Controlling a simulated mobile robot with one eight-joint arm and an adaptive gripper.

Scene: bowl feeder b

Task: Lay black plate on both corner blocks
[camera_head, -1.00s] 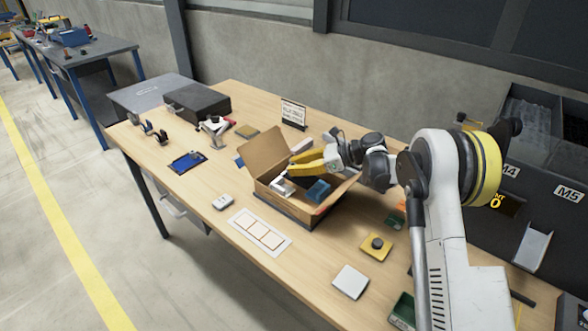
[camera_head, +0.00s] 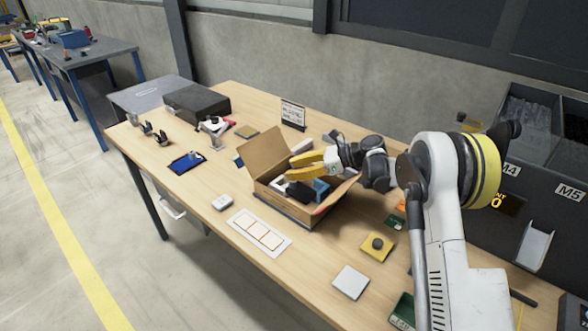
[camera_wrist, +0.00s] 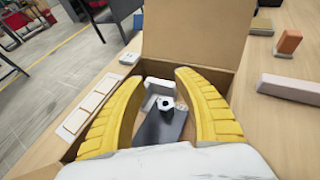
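An open cardboard box (camera_head: 308,218) stands on the workbench. My gripper (camera_head: 291,168) is over it, its yellow fingers spread apart with nothing visible between the tips. In the wrist view, a dark grey plate (camera_wrist: 152,130) lies tilted inside the box, below the fingers, with a dark knob (camera_wrist: 166,103) at its upper end. The black plate also shows in the head view (camera_head: 298,192). White corner pieces (camera_wrist: 158,87) sit just beyond the knob. I cannot tell how firmly the plate rests on them. A blue piece (camera_head: 321,187) is in the box's right part.
The box's raised flap (camera_head: 268,152) stands behind the gripper's left side. A white card with squares (camera_head: 259,232), a small white device (camera_head: 222,203) and a yellow block with a black knob (camera_head: 377,246) lie in front. A sign (camera_head: 293,114) stands behind.

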